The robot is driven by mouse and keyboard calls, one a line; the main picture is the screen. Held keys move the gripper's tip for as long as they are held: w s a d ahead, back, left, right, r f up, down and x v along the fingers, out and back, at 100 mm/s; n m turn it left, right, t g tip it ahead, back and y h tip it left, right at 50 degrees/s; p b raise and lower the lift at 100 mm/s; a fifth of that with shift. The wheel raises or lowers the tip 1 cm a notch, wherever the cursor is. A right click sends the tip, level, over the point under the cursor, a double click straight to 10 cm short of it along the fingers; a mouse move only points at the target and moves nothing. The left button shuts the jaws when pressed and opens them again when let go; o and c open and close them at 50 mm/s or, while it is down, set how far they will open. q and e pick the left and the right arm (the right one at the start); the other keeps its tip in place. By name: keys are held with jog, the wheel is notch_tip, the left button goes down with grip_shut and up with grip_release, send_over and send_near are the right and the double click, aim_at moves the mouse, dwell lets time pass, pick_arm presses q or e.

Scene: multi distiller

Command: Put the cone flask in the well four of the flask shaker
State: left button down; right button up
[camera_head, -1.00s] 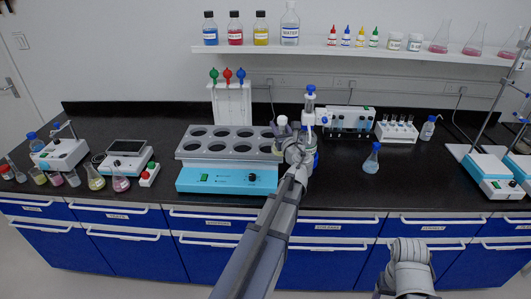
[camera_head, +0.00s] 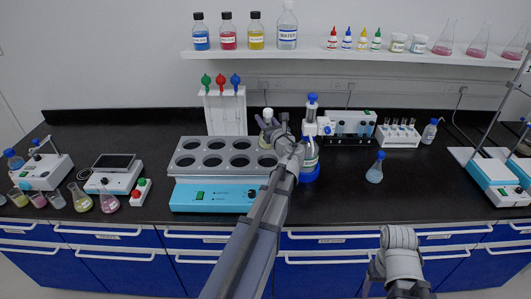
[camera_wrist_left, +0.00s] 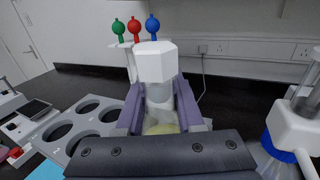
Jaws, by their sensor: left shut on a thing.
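My left gripper (camera_head: 274,132) is shut on a cone flask (camera_head: 267,114) with a white cap and pale yellowish contents. The flask is upright, held by the back right corner of the flask shaker (camera_head: 212,194). In the left wrist view the white cap (camera_wrist_left: 155,62) stands between the purple fingers, with the shaker's wells to the left. The shaker has a grey top with two rows of round wells; those I see clearly are empty. The flask and gripper partly hide its right end. My right arm shows at the bottom right; its fingertips are not visible.
A white rack with coloured bulbs (camera_head: 224,110) stands behind the shaker. A blue-stoppered flask (camera_head: 375,170) stands farther right. Bare black counter lies around it.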

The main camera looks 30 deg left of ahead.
pick_arm(q)
notch_tip(320, 180, down, 10)
jog(key=b, duration=0.9)
jog(key=shift+r, duration=0.3)
jog(key=c, duration=0.5)
grip_release()
jog(key=shift+s+d, duration=0.1)
jog(key=shift+d, duration=0.1)
jog(key=v, duration=1.1)
jog(key=shift+s+d, duration=0.15)
jog(key=shift+d, duration=0.05)
